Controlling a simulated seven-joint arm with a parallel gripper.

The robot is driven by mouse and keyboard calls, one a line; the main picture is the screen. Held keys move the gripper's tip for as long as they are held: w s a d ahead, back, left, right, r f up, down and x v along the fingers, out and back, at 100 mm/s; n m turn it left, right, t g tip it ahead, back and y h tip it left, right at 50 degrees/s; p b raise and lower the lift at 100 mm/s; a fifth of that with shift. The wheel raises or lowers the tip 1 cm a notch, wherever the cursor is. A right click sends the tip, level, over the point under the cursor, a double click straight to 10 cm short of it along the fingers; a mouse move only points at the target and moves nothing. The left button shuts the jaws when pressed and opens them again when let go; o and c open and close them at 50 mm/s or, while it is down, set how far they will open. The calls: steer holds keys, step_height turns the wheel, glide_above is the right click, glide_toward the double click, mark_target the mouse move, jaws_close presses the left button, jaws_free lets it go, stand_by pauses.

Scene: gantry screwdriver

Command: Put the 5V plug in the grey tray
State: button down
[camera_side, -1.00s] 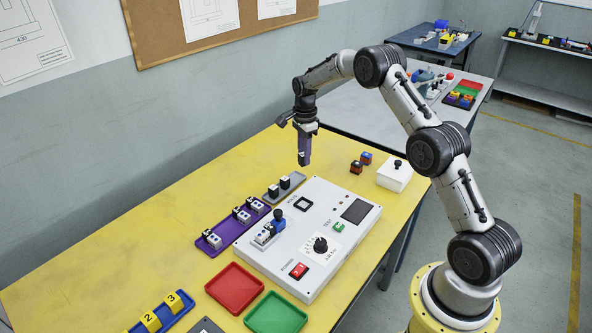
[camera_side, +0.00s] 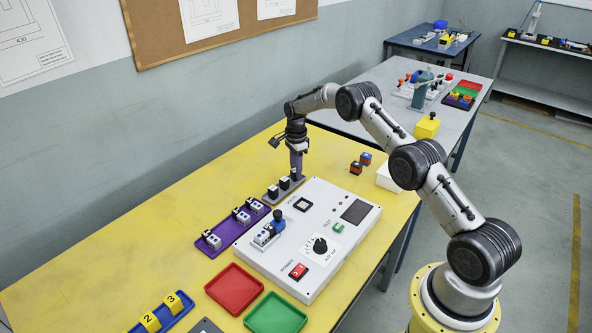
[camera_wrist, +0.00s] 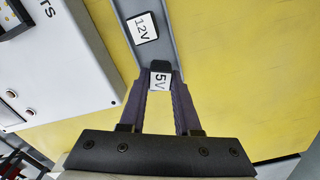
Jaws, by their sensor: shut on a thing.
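My gripper (camera_side: 296,166) is shut on the 5V plug (camera_wrist: 160,79), a dark plug with a white "5V" label seen between the fingertips in the wrist view. In the side view, my fingers point straight down at the far end of the grey tray (camera_wrist: 156,51). The 5V plug is at that end of the tray, in line with the other plugs. I cannot tell whether its underside touches the tray floor. The 12V plug (camera_wrist: 142,28) sits in the tray beside it, with a small gap.
The white control panel (camera_side: 330,260) lies close beside the tray. A purple tray (camera_side: 228,228) with several plugs is nearer the camera. Red (camera_side: 234,288) and green (camera_side: 275,314) trays are in front. Yellow table beyond the tray is clear.

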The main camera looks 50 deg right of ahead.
steer(key=shift+f, duration=0.15)
steer(key=c, duration=0.6)
jaws_free()
